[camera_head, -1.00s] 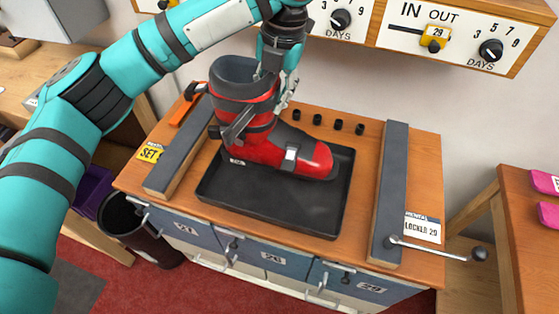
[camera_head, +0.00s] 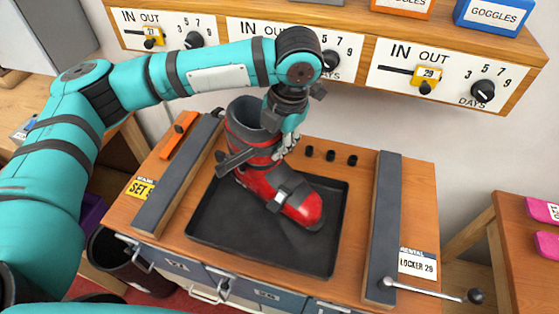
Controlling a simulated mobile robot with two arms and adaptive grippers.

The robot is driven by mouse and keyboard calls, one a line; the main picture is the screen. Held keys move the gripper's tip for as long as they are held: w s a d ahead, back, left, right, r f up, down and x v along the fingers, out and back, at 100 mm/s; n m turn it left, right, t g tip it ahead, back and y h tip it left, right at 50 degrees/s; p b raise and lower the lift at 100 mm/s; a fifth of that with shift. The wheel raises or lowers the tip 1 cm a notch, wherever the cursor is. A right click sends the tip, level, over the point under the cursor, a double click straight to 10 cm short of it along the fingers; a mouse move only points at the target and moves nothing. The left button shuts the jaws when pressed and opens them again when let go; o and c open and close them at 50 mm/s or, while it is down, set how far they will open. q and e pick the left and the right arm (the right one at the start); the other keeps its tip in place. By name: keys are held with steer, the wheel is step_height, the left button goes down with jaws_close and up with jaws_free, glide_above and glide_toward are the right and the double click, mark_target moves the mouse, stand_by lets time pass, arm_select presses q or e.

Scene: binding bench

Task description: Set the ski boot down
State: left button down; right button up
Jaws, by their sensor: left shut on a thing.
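The red and grey ski boot (camera_head: 285,196) is upright over the black tray (camera_head: 210,226) on the wooden bench, its toe pointing to the lower right. The sole is over the tray's back half; I cannot tell whether it touches the tray floor. My left gripper (camera_head: 278,148) comes down from above and is shut on the boot's upper cuff at its right side. The fingers partly hide the cuff. My right gripper is not in view.
Grey rails flank the tray, left (camera_head: 178,178) and right (camera_head: 384,225). Several small black pegs (camera_head: 331,155) stand behind it. A lever with a black knob (camera_head: 476,296) sticks out at the front right. A dial shelf (camera_head: 455,80) overhangs the back. The tray's front is clear.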

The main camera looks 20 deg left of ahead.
mark_target(277, 162)
arm_select(q)
steer(key=shift+w+f, duration=0.2)
steer(key=shift+f, duration=0.7)
steer(key=shift+f+p, duration=0.5)
steer(key=shift+f, duration=1)
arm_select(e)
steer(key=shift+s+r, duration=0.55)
arm_select(q)
steer(key=c, duration=1.2)
jaws_free()
steer(key=shift+s+f, duration=0.1)
steer(key=shift+s, duration=0.05)
steer(key=shift+c, duration=0.2)
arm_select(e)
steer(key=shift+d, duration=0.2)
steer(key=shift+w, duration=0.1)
